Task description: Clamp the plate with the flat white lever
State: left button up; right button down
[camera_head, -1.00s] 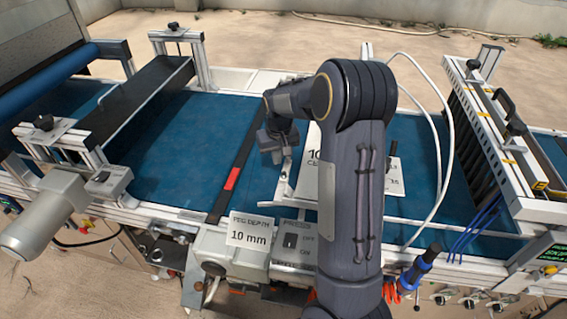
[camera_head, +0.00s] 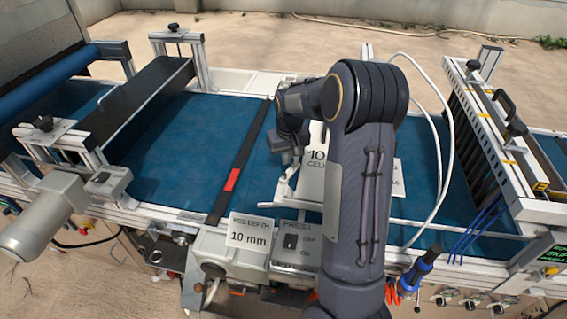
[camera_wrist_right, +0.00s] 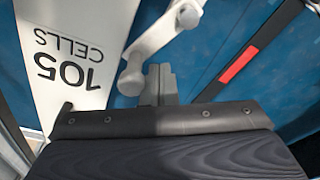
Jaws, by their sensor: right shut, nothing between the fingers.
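The white plate, marked "105 CELLS" in the right wrist view (camera_wrist_right: 75,25), lies on the blue bed; in the head view (camera_head: 316,140) my right arm hides much of it. The flat white lever (camera_wrist_right: 165,32) has a rounded knob (camera_wrist_right: 132,80) at its near end and lies beside the plate. The lever shows partly in the head view (camera_head: 284,190), below my gripper. My right gripper (camera_wrist_right: 161,82) is shut and empty, its fingertips close beside the lever's knob; I cannot tell whether they touch. It also shows in the head view (camera_head: 287,155). My left gripper is not in view.
A black bar with a red mark (camera_head: 232,180) crosses the bed to the left. A press box (camera_head: 296,246) and a "10 mm" peg depth sign (camera_head: 249,234) stand at the front edge. A white hose (camera_head: 438,150) arches on the right. The blue bed left of the bar is clear.

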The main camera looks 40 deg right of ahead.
aim_at(299, 166)
jog(key=shift+s+d, duration=0.2)
jog(key=shift+s, duration=0.05)
jog(key=shift+s+d, duration=0.4)
jog(key=shift+s, duration=0.3)
jog(key=shift+s+d+b, duration=0.2)
jog(key=shift+s+b, duration=0.15)
jog(key=shift+s, duration=1.25)
